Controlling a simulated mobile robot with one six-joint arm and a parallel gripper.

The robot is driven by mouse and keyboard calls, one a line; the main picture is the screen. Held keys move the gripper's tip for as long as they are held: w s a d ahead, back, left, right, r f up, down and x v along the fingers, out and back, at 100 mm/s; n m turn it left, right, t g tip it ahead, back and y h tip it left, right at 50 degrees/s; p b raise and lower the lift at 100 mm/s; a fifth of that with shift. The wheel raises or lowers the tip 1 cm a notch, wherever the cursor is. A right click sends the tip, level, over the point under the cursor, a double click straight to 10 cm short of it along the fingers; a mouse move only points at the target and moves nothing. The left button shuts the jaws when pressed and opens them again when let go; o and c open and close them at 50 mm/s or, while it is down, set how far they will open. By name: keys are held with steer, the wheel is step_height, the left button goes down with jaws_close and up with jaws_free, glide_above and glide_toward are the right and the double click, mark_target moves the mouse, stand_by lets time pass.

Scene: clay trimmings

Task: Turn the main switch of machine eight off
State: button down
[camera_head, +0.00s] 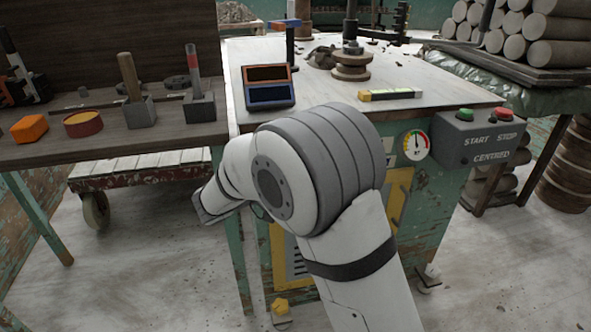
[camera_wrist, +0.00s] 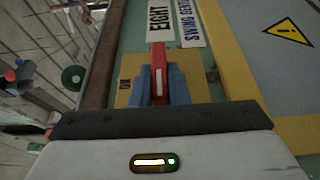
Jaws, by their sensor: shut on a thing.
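A red switch lever (camera_wrist: 159,68) stands on a yellow plate (camera_wrist: 125,98) in the wrist view. The word "ON" reads sideways on the plate, left of the lever. A white label "EIGHT" (camera_wrist: 161,18) is fixed just beyond it on the green machine side. My gripper (camera_wrist: 160,78) is shut on the lever, with what look like its blue fingers on both sides of it. The lever's base is hidden by the fingers. In the head view the machine (camera_head: 432,205) stands behind my arm, and the switch and gripper jaws cannot be made out.
A control box with START and STOP buttons (camera_head: 482,140) and a gauge (camera_head: 416,145) sit on the machine's front. A wooden bench (camera_head: 110,148) with tools stands left, a low trolley (camera_head: 140,170) under it. A yellow warning sign (camera_wrist: 287,32) is right of the switch.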

steer(key=shift+f, duration=0.1)
stand_by(0.3)
steer(key=c, duration=1.4)
jaws_free()
steer(key=p+v, duration=0.2)
steer(key=v, duration=0.5)
steer(key=shift+s+a+p, duration=0.25)
steer(key=shift+a+p, duration=0.1)
